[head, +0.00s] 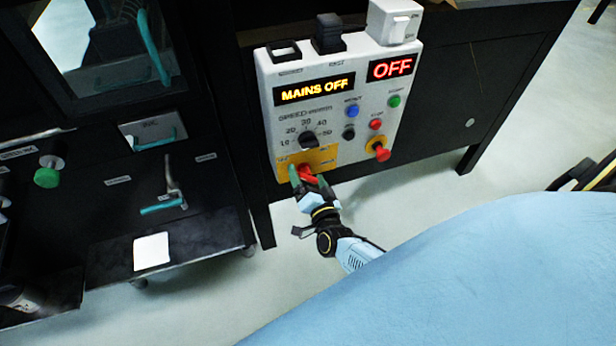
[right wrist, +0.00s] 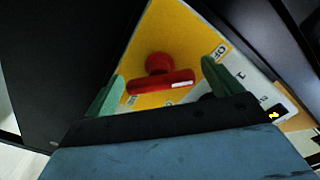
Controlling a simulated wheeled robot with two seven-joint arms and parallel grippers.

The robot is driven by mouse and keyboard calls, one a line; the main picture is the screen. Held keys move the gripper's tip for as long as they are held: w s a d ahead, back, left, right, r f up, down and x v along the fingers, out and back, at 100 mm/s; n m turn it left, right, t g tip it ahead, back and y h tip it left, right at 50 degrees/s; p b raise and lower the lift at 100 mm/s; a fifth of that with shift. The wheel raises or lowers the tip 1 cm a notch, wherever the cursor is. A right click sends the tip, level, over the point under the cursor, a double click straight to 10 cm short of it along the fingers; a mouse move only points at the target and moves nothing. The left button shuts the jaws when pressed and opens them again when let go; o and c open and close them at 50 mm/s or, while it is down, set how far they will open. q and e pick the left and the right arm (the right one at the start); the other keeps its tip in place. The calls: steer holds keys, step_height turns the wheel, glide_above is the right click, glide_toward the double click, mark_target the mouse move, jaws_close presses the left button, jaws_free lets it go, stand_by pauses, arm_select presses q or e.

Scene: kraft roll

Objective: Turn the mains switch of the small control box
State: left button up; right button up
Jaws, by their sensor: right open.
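The small control box (head: 345,110) has a light panel front, a display reading MAINS OFF (head: 314,90) and a red display reading OFF (head: 391,68). Its mains switch (head: 306,173) is a red handle on a yellow plate (head: 322,156) at the lower left of the panel. My right gripper (head: 303,178) is in front of it, partly covering it. In the right wrist view the switch's red bar (right wrist: 160,82) lies nearly crosswise between the open green fingers (right wrist: 163,70), with a white mark at its right end. A gap shows at the left finger; contact is unclear. My left gripper is out of view.
The panel also has a speed dial (head: 308,139), a blue button (head: 352,111), a green button (head: 394,101) and a red knob on a yellow disc (head: 378,149). A black cabinet with handles (head: 165,205) stands at left. Open floor (head: 400,205) lies below the box.

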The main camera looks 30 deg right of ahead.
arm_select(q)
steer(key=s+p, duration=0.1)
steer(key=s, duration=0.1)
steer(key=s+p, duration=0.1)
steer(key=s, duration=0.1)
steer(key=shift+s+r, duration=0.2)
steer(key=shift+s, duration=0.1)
arm_select(e)
steer(key=v, duration=1.3)
steer(key=shift+a, duration=0.1)
